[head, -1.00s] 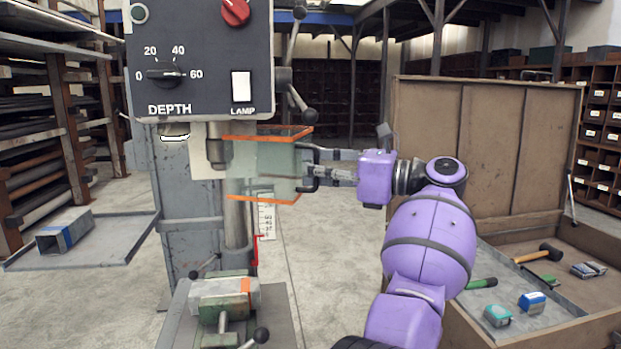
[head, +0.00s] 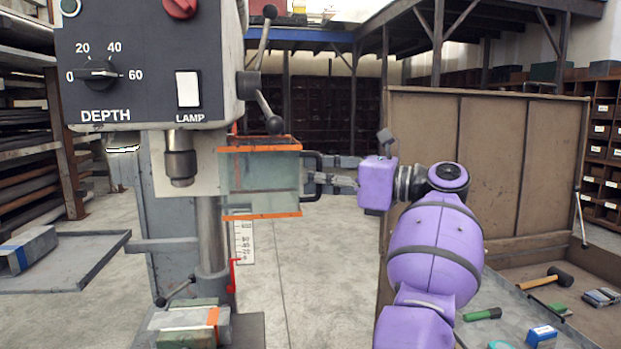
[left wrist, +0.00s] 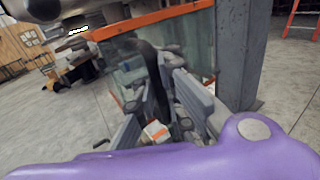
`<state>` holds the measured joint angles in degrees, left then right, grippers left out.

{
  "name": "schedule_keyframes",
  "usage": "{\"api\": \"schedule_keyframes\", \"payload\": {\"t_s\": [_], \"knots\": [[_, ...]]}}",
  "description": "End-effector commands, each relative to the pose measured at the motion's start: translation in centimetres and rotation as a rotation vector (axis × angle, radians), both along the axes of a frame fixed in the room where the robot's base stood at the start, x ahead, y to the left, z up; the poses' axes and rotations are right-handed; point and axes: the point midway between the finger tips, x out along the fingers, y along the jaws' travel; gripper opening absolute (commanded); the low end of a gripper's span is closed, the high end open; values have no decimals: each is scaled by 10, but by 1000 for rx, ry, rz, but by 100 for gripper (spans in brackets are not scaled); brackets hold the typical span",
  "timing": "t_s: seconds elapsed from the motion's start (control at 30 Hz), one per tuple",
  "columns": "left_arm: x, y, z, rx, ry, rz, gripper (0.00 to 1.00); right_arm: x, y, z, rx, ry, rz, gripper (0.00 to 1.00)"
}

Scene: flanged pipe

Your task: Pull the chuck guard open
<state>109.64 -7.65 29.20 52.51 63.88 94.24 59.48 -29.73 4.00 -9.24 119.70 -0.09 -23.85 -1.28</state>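The chuck guard (head: 258,178) is a clear panel with orange strips along its top and bottom. It stands to the right of the bare metal chuck (head: 180,162), with a gap between them. Its black handle (head: 319,161) is on its right side. My left gripper (head: 328,180) is at this handle, on the guard's right. In the left wrist view, the handle (left wrist: 153,72) runs between the two grey fingers, which appear closed around it, and the guard (left wrist: 195,45) is behind. My right gripper is not in view.
The drill press head (head: 140,65) overhangs the chuck, with lever arms (head: 262,95) above the guard. A vise (head: 190,325) is below. A tall brown panel (head: 475,170) and a tool bin stand right of my arm. A side tray (head: 75,262) is at left.

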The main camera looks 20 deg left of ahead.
Motion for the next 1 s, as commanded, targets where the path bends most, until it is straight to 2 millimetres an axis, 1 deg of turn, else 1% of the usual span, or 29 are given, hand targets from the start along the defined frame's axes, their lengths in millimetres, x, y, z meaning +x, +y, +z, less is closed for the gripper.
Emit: {"api": "schedule_keyframes", "payload": {"t_s": [0.03, 0.3, 0.5, 0.53, 0.73, 0.83, 0.93, 1.0], "knots": [[0, -11, 5, 9, -4, -17, 0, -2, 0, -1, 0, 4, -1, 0], [0, -11, 5, 9, -4, -17, 0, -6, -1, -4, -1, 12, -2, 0], [0, -9, 4, 7, -4, -15, 27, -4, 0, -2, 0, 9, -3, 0], [0, -9, 4, 6, -3, -14, 28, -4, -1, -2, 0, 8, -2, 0], [0, -6, 2, 4, -2, -10, 28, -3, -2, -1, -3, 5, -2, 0], [0, -7, 1, 3, -1, -10, 28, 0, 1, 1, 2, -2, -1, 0], [-1, -13, 2, 3, -1, -11, 28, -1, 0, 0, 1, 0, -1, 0], [-1, -22, 2, 4, -1, -12, 28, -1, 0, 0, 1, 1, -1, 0]]}}
